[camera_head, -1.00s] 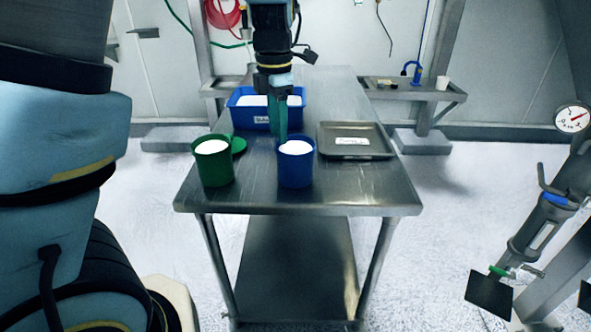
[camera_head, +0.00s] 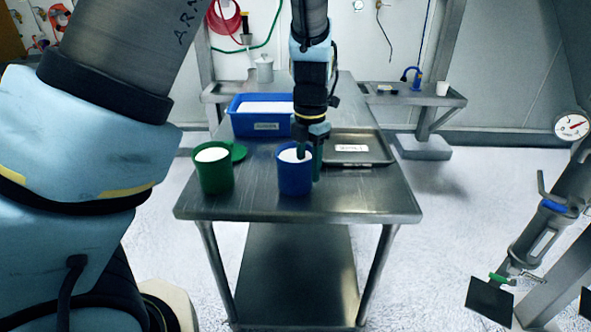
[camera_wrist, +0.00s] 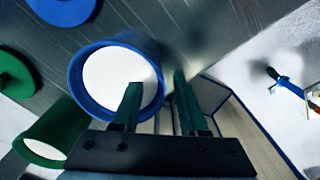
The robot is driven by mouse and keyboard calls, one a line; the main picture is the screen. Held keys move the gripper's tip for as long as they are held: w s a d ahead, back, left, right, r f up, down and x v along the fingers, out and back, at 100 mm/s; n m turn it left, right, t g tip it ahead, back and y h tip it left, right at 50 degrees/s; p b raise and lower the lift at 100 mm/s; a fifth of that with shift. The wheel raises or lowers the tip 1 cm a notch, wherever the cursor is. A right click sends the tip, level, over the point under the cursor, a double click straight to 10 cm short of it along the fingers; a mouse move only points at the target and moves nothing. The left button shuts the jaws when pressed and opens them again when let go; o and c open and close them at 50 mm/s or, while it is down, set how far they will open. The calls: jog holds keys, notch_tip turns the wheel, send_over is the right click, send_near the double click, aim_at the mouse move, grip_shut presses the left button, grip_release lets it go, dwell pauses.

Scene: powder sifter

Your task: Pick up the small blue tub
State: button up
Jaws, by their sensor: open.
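The small blue tub (camera_head: 294,180) stands upright near the front of the steel table, with white powder inside. It also shows in the wrist view (camera_wrist: 76,88), its mouth facing the camera. My gripper (camera_head: 309,168) is open at the tub's right side, pointing down. In the wrist view my gripper (camera_wrist: 157,80) has one finger over the tub's mouth and the other outside its right rim. The fingers appear to straddle the wall; I cannot tell whether either touches it.
A green tub (camera_head: 214,178) with powder stands to the left, a green lid (camera_head: 238,151) behind it. A large blue bin (camera_head: 258,127) and a grey tray (camera_head: 375,158) sit farther back on the steel table (camera_head: 300,208). The table's front edge is close to the tubs.

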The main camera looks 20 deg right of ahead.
jog(key=shift+f, duration=1.2)
grip_shut()
jog(key=shift+s+a, duration=0.1)
jog(key=shift+s, duration=0.05)
dwell(0.3)
